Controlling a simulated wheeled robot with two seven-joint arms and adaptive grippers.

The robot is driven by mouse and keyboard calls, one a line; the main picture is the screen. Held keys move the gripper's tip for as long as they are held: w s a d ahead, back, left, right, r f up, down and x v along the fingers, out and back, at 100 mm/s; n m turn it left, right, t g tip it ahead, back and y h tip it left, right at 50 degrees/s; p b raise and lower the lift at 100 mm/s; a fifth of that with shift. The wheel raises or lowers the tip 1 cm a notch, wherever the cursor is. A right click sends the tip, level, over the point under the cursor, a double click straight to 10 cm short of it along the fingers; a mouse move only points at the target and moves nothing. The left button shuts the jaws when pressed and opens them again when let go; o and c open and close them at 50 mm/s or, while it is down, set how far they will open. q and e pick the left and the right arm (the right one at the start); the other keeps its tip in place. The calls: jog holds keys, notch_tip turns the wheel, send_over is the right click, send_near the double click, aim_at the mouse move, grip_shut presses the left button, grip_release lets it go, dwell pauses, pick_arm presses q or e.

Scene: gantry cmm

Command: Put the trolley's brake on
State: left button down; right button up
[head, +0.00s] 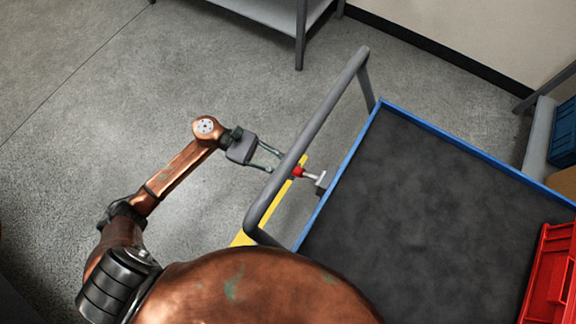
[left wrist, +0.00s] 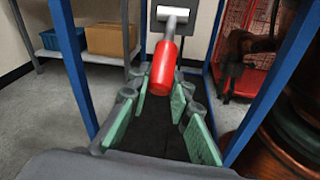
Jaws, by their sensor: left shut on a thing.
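The trolley's brake lever has a red grip (head: 298,171) on a pale stem, fixed to a dark block at the trolley's blue-edged side. In the left wrist view the red grip (left wrist: 163,68) lies between the fingertips, with its white crosspiece behind it. My left gripper (head: 279,162) reaches in from the left at the grey push handle (head: 312,128) and is shut on the red grip. The push handle partly hides the fingertips in the head view. What looks like my right gripper (left wrist: 229,86) shows small and dark in the left wrist view; its jaws are unclear.
The trolley's deck (head: 430,200) is dark and bare in the middle, with a red crate (head: 553,275) at its right. A grey shelf (left wrist: 85,58) holds a blue bin (left wrist: 62,38) and a cardboard box (left wrist: 111,38). The floor left of the trolley is clear.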

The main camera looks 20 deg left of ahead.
pick_arm(q)
jog(key=c, duration=1.7)
grip_release()
jog(key=shift+c, duration=0.2)
jog(key=shift+a, duration=0.1)
jog(key=a+r, duration=0.1)
jog(key=a, duration=1)
jog(key=shift+w+a+r, duration=0.15)
jog(key=shift+a+r, duration=0.1)
jog(key=shift+a, duration=0.15)
